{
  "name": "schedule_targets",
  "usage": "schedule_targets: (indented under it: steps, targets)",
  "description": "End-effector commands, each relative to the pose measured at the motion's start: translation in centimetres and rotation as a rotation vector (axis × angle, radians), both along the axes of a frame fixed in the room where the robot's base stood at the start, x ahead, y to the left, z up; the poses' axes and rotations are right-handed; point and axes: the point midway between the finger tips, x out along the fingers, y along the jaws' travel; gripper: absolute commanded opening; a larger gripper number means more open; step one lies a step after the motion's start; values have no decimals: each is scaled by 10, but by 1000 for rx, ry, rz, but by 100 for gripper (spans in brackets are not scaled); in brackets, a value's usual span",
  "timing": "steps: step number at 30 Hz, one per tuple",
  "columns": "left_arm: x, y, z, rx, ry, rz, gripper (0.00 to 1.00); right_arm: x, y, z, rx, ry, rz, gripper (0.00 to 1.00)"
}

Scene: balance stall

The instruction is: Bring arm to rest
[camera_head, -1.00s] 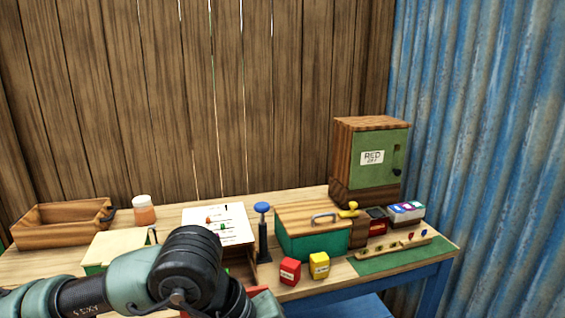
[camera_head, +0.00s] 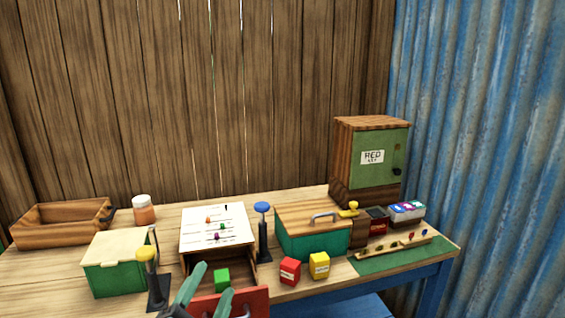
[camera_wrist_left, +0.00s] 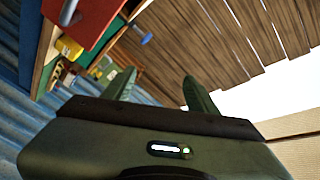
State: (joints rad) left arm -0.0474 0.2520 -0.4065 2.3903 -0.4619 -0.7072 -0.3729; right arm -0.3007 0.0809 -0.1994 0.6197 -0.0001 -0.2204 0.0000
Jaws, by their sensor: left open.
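My left gripper (camera_head: 215,282) shows at the bottom edge of the head view, with its two green fingers spread. In the left wrist view its fingers (camera_wrist_left: 158,88) are apart with nothing between them. In the head view the fingertips overlap the open drawer with the red front (camera_head: 250,301); I cannot tell how far apart they are in depth. A green cube (camera_head: 222,276) sits in that drawer, beside the fingertips in the picture. The rest of my left arm is out of the head view. My right gripper is not in view.
A green box with a pale lid (camera_head: 113,277) and a yellow-topped post (camera_head: 147,257) stand left of the drawer. A blue-topped post (camera_head: 262,230), a red block (camera_head: 290,271) and a yellow block (camera_head: 319,266) stand to its right. A wooden tray (camera_head: 60,236) lies far left.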

Motion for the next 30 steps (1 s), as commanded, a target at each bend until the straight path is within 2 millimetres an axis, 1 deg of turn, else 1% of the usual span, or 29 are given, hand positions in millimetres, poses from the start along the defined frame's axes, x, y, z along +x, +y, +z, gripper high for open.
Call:
schedule_targets:
  steps: [1,2,3,5,6,8,9,11,12,15,17,18,22,24,26,29,30]
  targets:
    - [-7,15,-38,-73,141,44,58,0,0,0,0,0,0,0]
    - [-12,23,-59,-117,221,70,58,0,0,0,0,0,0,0]
    - [-21,33,-87,-171,325,106,58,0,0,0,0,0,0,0]
    - [-40,45,-127,-249,478,163,58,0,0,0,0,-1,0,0]
    - [-55,52,-152,-296,575,200,58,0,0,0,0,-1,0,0]
    - [-79,60,-184,-358,707,253,58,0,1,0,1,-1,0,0]
    - [-95,64,-201,-394,783,287,58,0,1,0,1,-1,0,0]
    - [-118,68,-223,-438,886,333,58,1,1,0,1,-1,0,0]
    - [-134,71,-236,-464,948,362,58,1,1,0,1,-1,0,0]
    - [-169,74,-260,-518,1084,428,58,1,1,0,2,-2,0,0]
    - [-190,76,-272,-546,1157,465,58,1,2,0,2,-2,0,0]
    - [-204,77,-279,-561,1205,490,58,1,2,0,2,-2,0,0]
    - [-248,79,-296,-608,1349,569,58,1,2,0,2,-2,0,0]
    - [-239,77,-319,-603,1353,569,58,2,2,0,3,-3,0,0]
    - [-234,77,-337,-599,1357,569,58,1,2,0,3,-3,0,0]
    - [-230,76,-369,-594,1369,573,58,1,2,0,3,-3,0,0]
    - [-229,75,-383,-591,1376,574,58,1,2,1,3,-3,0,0]
